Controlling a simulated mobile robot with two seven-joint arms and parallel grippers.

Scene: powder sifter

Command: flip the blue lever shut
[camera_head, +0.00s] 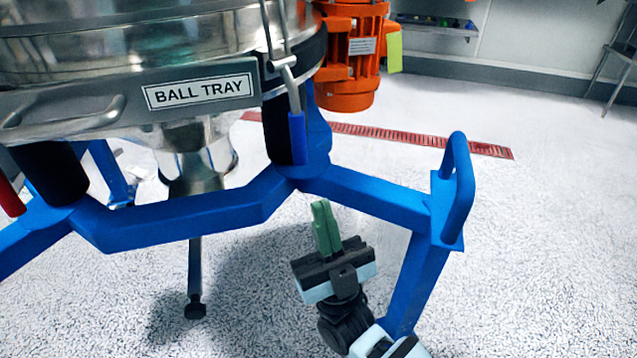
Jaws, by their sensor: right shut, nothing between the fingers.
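The blue lever (297,138) hangs down at the right side of the steel sifter, its blue grip below a metal linkage (284,66). It points almost straight down in front of a black post on the blue frame. My right gripper (323,213) is below and a little right of the lever, in front of the blue frame. Its green fingers are together and empty, pointing up, and show apart from the lever in the picture. My left gripper is not in view.
The blue frame (190,212) runs across the middle, with a raised blue handle (461,190) at right. A steel tray marked BALL TRAY (125,105) is at upper left. A red-handled lever (10,197) is at the left edge. An orange motor (348,60) stands behind. Speckled floor is clear at right.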

